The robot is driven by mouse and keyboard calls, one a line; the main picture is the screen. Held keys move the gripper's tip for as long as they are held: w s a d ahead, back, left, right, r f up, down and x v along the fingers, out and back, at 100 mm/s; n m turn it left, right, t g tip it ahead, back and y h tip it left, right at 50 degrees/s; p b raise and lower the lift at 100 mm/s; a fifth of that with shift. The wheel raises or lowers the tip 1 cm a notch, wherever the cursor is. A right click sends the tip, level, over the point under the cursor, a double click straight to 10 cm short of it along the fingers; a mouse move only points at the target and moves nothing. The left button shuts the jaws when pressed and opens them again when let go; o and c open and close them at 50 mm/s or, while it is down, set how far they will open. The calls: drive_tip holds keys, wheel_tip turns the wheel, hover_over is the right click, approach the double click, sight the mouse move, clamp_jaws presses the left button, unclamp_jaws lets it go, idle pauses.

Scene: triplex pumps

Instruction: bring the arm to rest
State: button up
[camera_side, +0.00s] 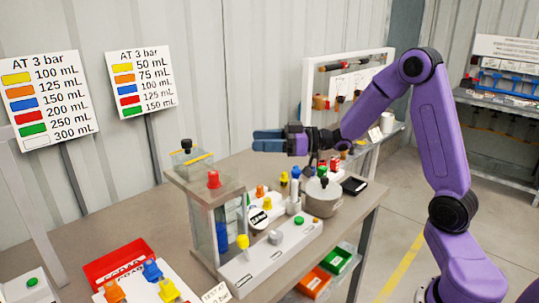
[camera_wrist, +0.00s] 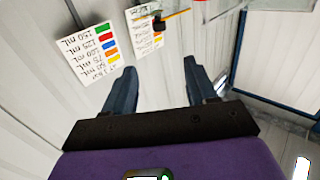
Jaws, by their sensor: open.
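My purple arm reaches in from the right in the side view. My gripper (camera_side: 268,140) is held level above the bench, pointing left, with its blue-grey fingers toward the left. In the wrist view my gripper (camera_wrist: 163,85) shows its two dark fingers spread wide apart, with nothing between them. It is clear of the bench top (camera_side: 150,208) and of the things standing on it.
Below stand a pump housing with a red knob (camera_side: 214,179), a grey pot (camera_side: 322,197), a white console (camera_side: 270,252) and several coloured plugs. A red tray (camera_side: 113,260) lies front left. Two signs, one listing 300 mL (camera_side: 43,104), stand behind. Air around the arm is free.

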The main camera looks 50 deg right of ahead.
drive_tip(key=s+a+f+g+h, duration=0.5)
drive_tip(key=s+a+f+h, duration=0.15)
drive_tip(key=s+a, duration=0.4)
drive_tip(key=s+d+f+n+g+h, duration=0.1)
drive_tip(key=s+g+h, duration=0.1)
drive_tip(key=s, duration=0.6)
drive_tip(key=s+d+f+n+g+h, duration=0.1)
drive_tip(key=s+d+g+h, duration=0.1)
drive_tip(key=s, duration=0.6)
drive_tip(key=s+d+f+n+g+h, duration=0.1)
drive_tip(key=s+d+g+h, duration=0.1)
drive_tip(key=s, duration=0.7)
drive_tip(key=shift+f+n+g, duration=0.15)
drive_tip(key=shift+n+g, duration=0.15)
drive_tip(key=shift+g, duration=0.5)
